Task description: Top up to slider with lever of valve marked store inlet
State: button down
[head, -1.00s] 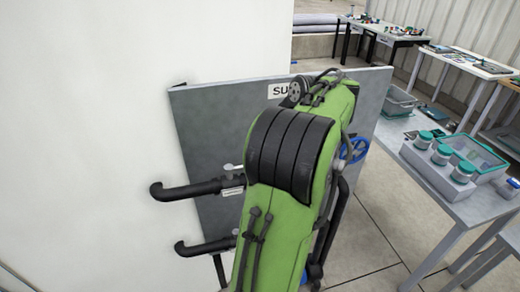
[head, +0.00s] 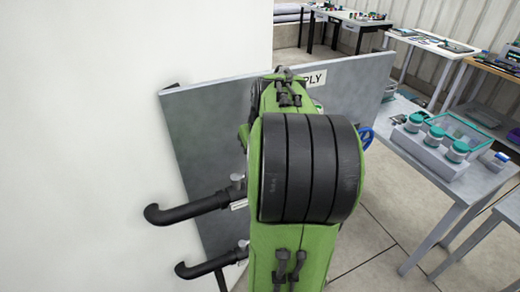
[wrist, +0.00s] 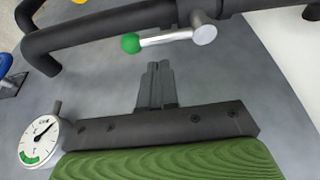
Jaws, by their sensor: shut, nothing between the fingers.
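In the wrist view, a valve lever (wrist: 168,39) with a green ball end (wrist: 131,43) lies nearly level across a dark pipe (wrist: 110,32), pivoting at a pale round hub (wrist: 204,34) on its right. My gripper (wrist: 157,66) is shut and empty, its tips a little below the lever in the picture; I cannot tell the gap in depth. A round dial gauge (wrist: 40,142) with a green band is at lower left, its needle pointing up and right. No store inlet label or slider can be made out. In the head view my arm hides my gripper.
A blue wheel (head: 367,137) is mostly hidden. A table (head: 400,160) with teal-lidded jars (head: 436,135) stands at right. Floor between is clear.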

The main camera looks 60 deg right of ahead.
jog(key=x, duration=0.4)
jog(key=shift+f+b, duration=0.2)
jog(key=shift+b, duration=0.15)
jog(key=shift+s+a+m, duration=0.1)
jog(key=shift+s+m, duration=0.1)
jog(key=shift+m, duration=0.3)
jog(key=m, duration=0.1)
jog(key=s+m+h, duration=0.1)
jog(key=shift+s+a+m+g+b, duration=0.1)
jog(key=shift+a+m+g+b, duration=0.2)
jog(key=shift+a+g+b, duration=0.1)
jog(key=m, duration=0.1)
jog(key=s+a+m+g, duration=0.1)
jog(key=m, duration=0.2)
jog(key=shift+s+a+m+h, duration=0.3)
jog(key=shift+a+h, duration=0.05)
jog(key=shift+h, duration=0.05)
jog(key=shift+s+a+m+g+b, duration=0.15)
jog(key=shift+a+m+g, duration=0.6)
jog(key=shift+m, duration=0.9)
jog(key=shift+s+a+m+g+b, duration=0.1)
jog(key=shift+a+m+g, duration=0.35)
jog(key=shift+a+m, duration=0.8)
jog(key=shift+s+a+m+g+b, duration=0.15)
jog(key=shift+a+m+g, duration=0.4)
jog(key=shift+m, duration=1.45)
jog(key=shift+w, duration=0.1)
